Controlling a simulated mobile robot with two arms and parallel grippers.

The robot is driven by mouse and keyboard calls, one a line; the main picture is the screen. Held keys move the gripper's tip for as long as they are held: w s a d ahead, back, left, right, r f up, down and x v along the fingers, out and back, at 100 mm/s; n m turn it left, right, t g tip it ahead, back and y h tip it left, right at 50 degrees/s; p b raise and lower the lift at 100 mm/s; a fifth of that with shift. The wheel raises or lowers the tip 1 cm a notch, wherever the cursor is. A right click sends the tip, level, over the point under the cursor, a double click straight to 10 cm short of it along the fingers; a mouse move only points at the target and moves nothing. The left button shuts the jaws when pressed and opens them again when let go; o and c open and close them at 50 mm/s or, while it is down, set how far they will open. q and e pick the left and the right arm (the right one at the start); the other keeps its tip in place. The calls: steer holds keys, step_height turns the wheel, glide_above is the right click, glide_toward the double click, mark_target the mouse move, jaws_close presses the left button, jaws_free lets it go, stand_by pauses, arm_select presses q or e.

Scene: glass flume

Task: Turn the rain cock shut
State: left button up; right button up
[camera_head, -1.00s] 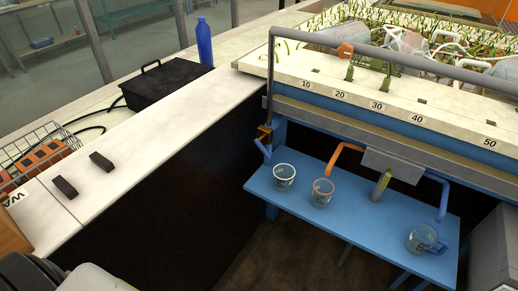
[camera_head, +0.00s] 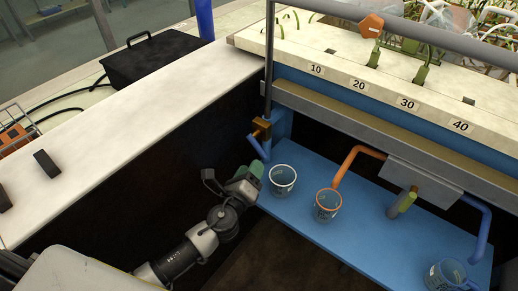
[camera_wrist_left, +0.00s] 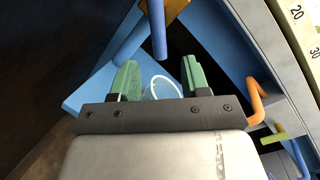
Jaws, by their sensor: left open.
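A brass-coloured cock (camera_head: 261,128) sits at the foot of the grey upright pipe, at the left corner of the blue frame. Its blue lever (camera_head: 258,147) slants down from it. My left gripper (camera_head: 250,173) is just below the lever, with green fingertips, open and empty. In the left wrist view my open gripper (camera_wrist_left: 158,76) has its fingers apart. The blue lever (camera_wrist_left: 157,30) hangs ahead of the gap, and brass (camera_wrist_left: 176,7) shows at the top edge. I cannot tell whether a finger touches the lever. My right gripper is not in view.
A white-rimmed glass beaker (camera_head: 283,180) stands on the blue shelf (camera_head: 300,233), close right of my gripper. An orange-rimmed beaker (camera_head: 327,205) stands below an orange spout (camera_head: 356,158). A yellow-green handle (camera_head: 403,203) and a blue-handled jug (camera_head: 447,274) are further right.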

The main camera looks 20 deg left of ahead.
mark_target(260, 155)
arm_select(q)
steer(key=w, duration=0.7)
steer(key=shift+w+d+f, duration=0.1)
steer(key=shift+w+d, duration=0.15)
steer(key=shift+w, duration=0.15)
steer(key=shift+c, duration=0.4)
jaws_close()
